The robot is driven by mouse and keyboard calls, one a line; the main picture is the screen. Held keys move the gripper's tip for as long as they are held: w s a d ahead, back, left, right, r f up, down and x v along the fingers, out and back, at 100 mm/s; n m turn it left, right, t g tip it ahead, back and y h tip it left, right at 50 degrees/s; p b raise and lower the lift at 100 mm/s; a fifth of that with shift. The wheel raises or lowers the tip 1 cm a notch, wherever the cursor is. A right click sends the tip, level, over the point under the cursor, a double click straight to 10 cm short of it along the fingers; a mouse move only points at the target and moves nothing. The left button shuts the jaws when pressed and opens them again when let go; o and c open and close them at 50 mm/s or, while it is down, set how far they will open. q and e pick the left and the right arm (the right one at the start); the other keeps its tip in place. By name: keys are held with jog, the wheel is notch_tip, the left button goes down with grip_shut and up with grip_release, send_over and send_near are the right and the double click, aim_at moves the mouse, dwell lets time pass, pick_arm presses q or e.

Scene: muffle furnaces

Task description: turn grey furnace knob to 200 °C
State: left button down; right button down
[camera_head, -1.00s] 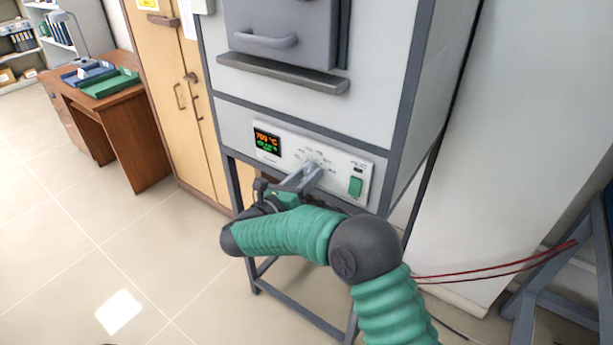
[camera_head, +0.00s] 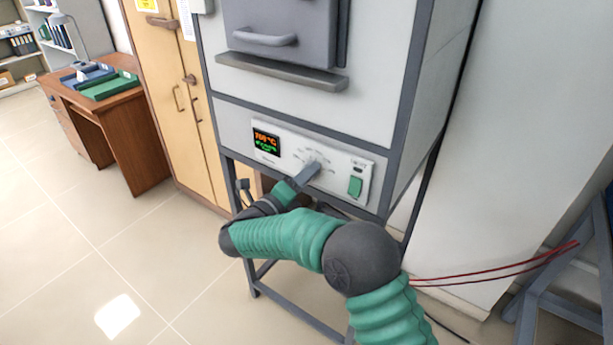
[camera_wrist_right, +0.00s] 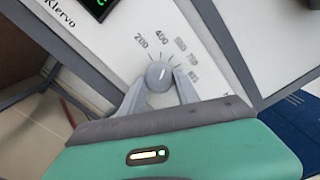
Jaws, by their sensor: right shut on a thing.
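The grey furnace (camera_head: 310,70) stands on a dark frame, with a white control panel (camera_head: 335,172) low on its front. Its round grey knob (camera_wrist_right: 158,77) sits under a dial marked from 200 on the left through 400 to higher numbers on the right. In the head view the right gripper (camera_head: 309,172) covers most of the knob. My left gripper is not in view.
The panel's display (camera_head: 266,142) shows orange digits that look like 700 °C. A green switch (camera_head: 355,187) is right of the knob. The furnace door handle (camera_head: 264,38) and a ledge (camera_head: 283,72) are above. A wooden cabinet (camera_head: 170,90) stands left.

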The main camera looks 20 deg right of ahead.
jog(key=n+p, duration=0.3)
jog(key=n, duration=0.6)
jog(key=shift+a+p, duration=0.1)
jog(key=shift+p, duration=0.3)
jog(key=shift+n, duration=0.3)
jog(key=c, duration=1.3)
grip_release()
jog(key=o, duration=0.4)
jog(key=shift+w+f, duration=0.1)
jog(key=shift+w, duration=0.05)
